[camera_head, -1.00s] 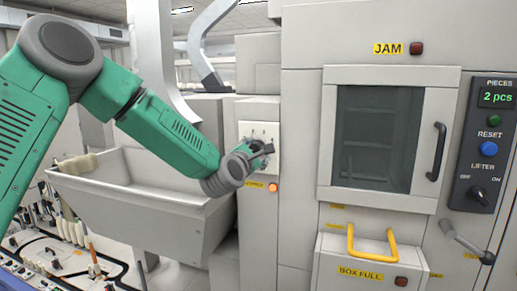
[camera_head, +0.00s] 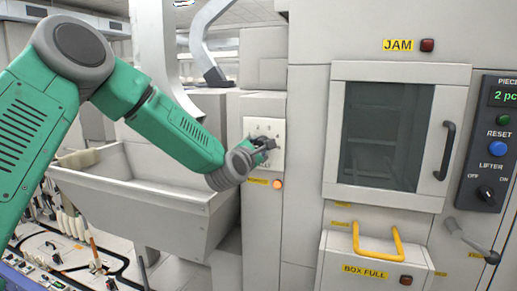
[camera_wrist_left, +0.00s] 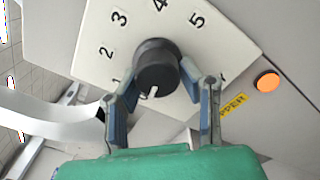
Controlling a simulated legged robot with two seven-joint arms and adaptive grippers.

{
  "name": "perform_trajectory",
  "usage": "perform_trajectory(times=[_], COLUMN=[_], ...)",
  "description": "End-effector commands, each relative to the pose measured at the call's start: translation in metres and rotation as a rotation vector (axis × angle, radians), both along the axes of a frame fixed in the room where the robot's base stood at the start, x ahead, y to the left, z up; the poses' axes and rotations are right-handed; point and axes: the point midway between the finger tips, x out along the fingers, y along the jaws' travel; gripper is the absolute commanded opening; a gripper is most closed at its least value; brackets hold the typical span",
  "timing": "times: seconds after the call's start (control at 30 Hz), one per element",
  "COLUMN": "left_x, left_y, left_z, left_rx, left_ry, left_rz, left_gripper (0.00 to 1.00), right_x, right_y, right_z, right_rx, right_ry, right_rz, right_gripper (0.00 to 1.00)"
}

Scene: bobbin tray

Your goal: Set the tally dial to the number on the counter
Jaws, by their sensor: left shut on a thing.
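The tally dial is a black knob (camera_wrist_left: 155,62) on a pale plate (camera_wrist_left: 95,28) printed with numbers 1 to 5. A short white mark on the knob sits at its lower side in the left wrist view; I cannot tell exactly which number it indicates. My left gripper (camera_wrist_left: 158,78) has its blue-padded fingers shut on the knob, one on each side. In the head view the left gripper (camera_head: 266,147) is at the plate (camera_head: 278,126), hiding most of the knob. The counter (camera_head: 504,96) reads 2 pc, its right side cut off. My right gripper is not in view.
An orange lamp (camera_head: 277,184) glows below the dial plate; it also shows in the left wrist view (camera_wrist_left: 267,81). A grey trough (camera_head: 150,205) is left of the dial column. A windowed door (camera_head: 455,85) and a yellow-handled box (camera_head: 338,262) are to the right.

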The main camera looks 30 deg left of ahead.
Motion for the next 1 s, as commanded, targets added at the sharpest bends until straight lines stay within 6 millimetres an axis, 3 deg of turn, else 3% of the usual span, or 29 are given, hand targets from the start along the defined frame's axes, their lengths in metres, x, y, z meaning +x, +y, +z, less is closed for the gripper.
perform_trajectory(times=[0.47,1.0], left_x=[0.001,0.002], left_y=[-0.008,-0.01], left_z=[0.006,0.006], left_rx=[0.127,0.604], left_ry=[0.019,0.135], left_rz=[-0.011,-0.016], left_gripper=[0.03,0.03], right_x=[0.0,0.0], right_y=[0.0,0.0], right_z=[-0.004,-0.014], right_rx=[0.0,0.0], right_ry=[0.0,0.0], right_rz=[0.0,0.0], right_gripper=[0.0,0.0])
